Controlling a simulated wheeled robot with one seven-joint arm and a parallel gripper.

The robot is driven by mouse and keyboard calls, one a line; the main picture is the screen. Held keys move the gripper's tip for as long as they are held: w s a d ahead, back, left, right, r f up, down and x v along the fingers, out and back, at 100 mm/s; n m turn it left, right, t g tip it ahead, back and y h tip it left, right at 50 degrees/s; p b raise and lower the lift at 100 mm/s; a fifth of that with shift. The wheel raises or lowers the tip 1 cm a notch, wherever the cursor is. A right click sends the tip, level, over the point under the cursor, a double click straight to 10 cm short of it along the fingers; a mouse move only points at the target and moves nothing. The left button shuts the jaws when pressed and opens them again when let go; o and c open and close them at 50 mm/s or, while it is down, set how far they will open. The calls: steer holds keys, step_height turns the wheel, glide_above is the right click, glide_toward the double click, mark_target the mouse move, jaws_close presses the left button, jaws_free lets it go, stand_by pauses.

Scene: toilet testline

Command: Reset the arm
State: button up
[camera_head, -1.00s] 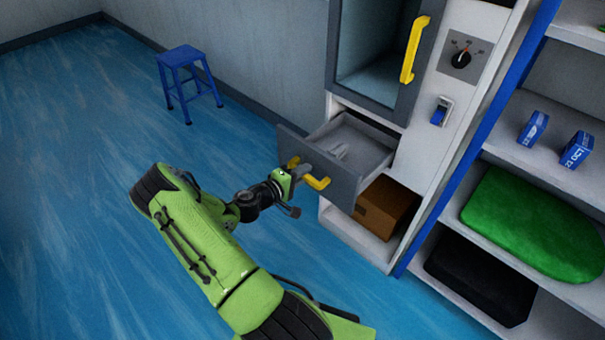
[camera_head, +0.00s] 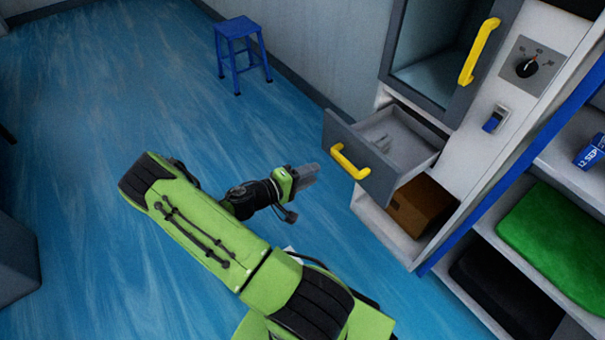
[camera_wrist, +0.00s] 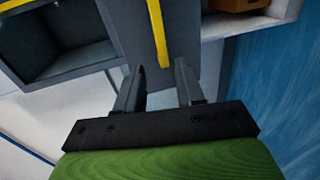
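My gripper (camera_head: 306,176) is in the head view, left of the open drawer (camera_head: 363,160) and apart from its yellow handle (camera_head: 349,162). In the wrist view, my gripper (camera_wrist: 158,86) shows two grey fingers with a clear gap between them and nothing held. The yellow handle (camera_wrist: 157,32) shows beyond the fingers there, on the dark drawer front (camera_wrist: 184,32). My green arm is bent across the lower middle of the head view.
A cabinet with a yellow-handled door (camera_head: 479,52) stands above the drawer. A brown box (camera_head: 420,205) sits below it. Shelves at right hold a green item (camera_head: 556,231) and a blue box (camera_head: 590,153). A blue stool (camera_head: 241,52) stands behind; the blue floor at left is mostly clear.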

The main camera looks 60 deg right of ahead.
steer(key=v, duration=0.2)
steer(key=shift+w+a, duration=0.1)
steer(key=shift+a, duration=0.15)
steer(key=shift+r, duration=0.1)
steer(key=w+a+r+m+t+y+p, duration=0.1)
steer(key=w+a+r+t+y+p, duration=0.15)
steer(key=a+r+y, duration=0.45)
steer(key=w+a+r+t+y+p, duration=0.2)
steer(key=a+r+t+y+p, duration=0.15)
steer(key=a+r, duration=0.7)
steer(key=s+a+r+n+t+y+p, duration=0.2)
steer(key=s+a+r, duration=0.2)
steer(key=a+r, duration=0.2)
steer(key=s+a+r+n+t+y+p, duration=0.2)
steer(key=a+r, duration=0.5)
steer(key=r, duration=0.4)
steer(key=s+n+t+p, duration=0.1)
steer(key=s, duration=0.1)
steer(key=shift+s+n+t, duration=0.3)
